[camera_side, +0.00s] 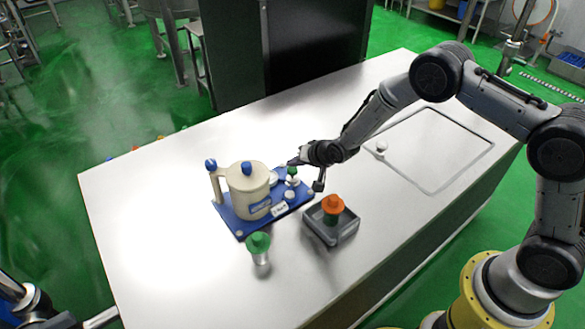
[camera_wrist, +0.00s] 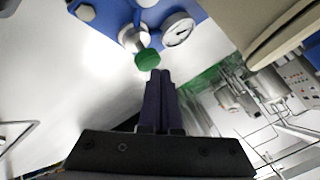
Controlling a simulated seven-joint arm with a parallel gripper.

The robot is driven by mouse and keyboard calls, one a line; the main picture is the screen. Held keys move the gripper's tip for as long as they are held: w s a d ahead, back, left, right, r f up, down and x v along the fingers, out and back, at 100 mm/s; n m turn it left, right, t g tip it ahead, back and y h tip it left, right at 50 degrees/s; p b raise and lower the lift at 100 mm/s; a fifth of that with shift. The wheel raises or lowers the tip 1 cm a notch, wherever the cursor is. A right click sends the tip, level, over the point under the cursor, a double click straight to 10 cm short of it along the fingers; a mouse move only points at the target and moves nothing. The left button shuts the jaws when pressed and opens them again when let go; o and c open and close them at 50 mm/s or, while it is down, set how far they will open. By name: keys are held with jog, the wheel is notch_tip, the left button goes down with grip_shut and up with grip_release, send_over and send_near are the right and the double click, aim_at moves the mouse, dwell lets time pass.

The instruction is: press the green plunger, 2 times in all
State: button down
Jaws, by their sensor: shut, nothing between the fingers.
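The green plunger (camera_wrist: 147,59) has a green cap on a metal stem and stands on the blue base (camera_wrist: 100,14). It also shows in the side view as a small green cap (camera_side: 292,171) near the right end of the base (camera_side: 240,226). My gripper (camera_wrist: 160,73) is shut and empty, its fingertips just beside the green cap in the wrist view. In the side view my gripper (camera_side: 292,163) is by the cap's top. I cannot tell whether they touch.
A cream jug (camera_side: 245,190) with blue knobs stands on the base, beside a gauge (camera_wrist: 178,30). A green-capped metal container (camera_side: 260,256) stands in front. A grey tray (camera_side: 345,234) holds an orange-topped object (camera_side: 333,204). The table's left side is clear.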

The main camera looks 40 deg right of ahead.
aim_at(295, 171)
jog(key=shift+f, duration=1.15)
dwell(1.0)
jog(key=shift+r, duration=1.55)
jog(key=shift+r, duration=2.55)
